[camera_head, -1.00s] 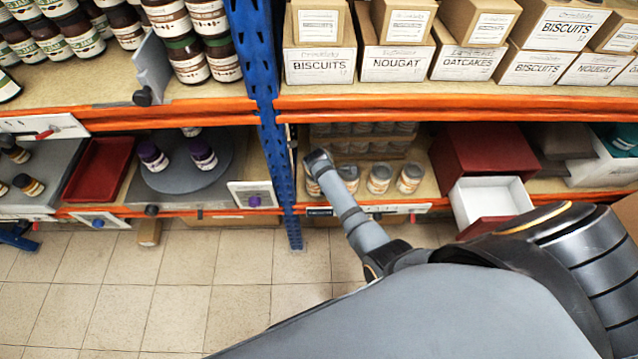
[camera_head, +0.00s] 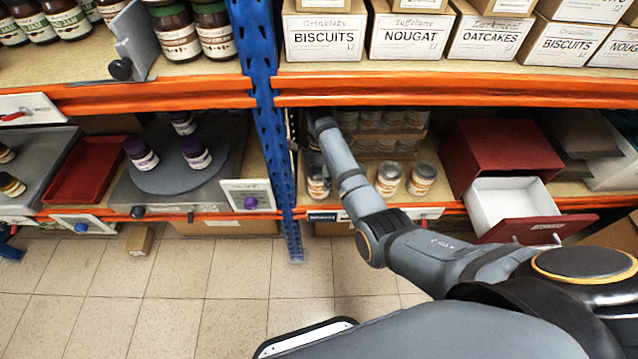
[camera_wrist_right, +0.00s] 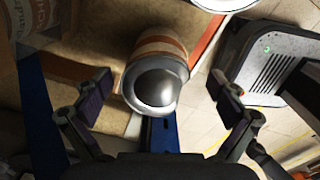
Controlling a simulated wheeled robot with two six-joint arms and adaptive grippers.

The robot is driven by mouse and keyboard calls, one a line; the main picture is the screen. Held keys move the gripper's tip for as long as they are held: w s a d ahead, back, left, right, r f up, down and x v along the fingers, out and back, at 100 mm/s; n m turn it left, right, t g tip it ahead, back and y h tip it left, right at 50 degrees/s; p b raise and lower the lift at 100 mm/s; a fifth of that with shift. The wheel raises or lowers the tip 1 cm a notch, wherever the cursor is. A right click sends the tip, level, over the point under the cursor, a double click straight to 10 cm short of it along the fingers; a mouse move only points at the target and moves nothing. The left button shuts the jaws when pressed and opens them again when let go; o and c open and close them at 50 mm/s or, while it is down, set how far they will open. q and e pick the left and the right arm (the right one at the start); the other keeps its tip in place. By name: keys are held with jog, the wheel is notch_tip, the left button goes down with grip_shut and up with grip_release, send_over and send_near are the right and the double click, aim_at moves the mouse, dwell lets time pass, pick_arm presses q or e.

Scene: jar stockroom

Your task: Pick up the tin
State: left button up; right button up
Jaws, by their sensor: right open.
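A tin with a silver lid and an orange-and-white label (camera_wrist_right: 158,55) shows in the right wrist view, between the two spread fingers of my right gripper (camera_wrist_right: 162,95). No finger visibly touches it. In the head view my right gripper (camera_head: 314,158) is inside the lower shelf bay, mostly hidden by its own wrist, just over a tin (camera_head: 318,187) at the shelf's front left beside the blue post. Two similar tins, one (camera_head: 389,178) and another (camera_head: 422,180), stand to the right. My left gripper is out of view.
The blue post (camera_head: 268,120) is close left of my right gripper. The orange upper beam (camera_head: 450,99) runs above the arm. A red box (camera_head: 508,150) with an open white drawer (camera_head: 508,205) stands right. More tins (camera_head: 385,120) sit behind. A turntable (camera_head: 188,165) holds jars at left.

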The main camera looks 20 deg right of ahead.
jog(key=shift+f, duration=0.35)
notch_tip(320, 180, down, 4)
jog(key=shift+a+f+b, duration=0.1)
jog(key=shift+b, duration=0.7)
jog(key=shift+f, duration=0.3)
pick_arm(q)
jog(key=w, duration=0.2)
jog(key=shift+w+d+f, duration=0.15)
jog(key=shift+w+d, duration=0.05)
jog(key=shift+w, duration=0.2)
pick_arm(e)
jog(key=shift+s, duration=0.1)
jog(key=c, duration=1.5)
jog(key=shift+r, duration=0.15)
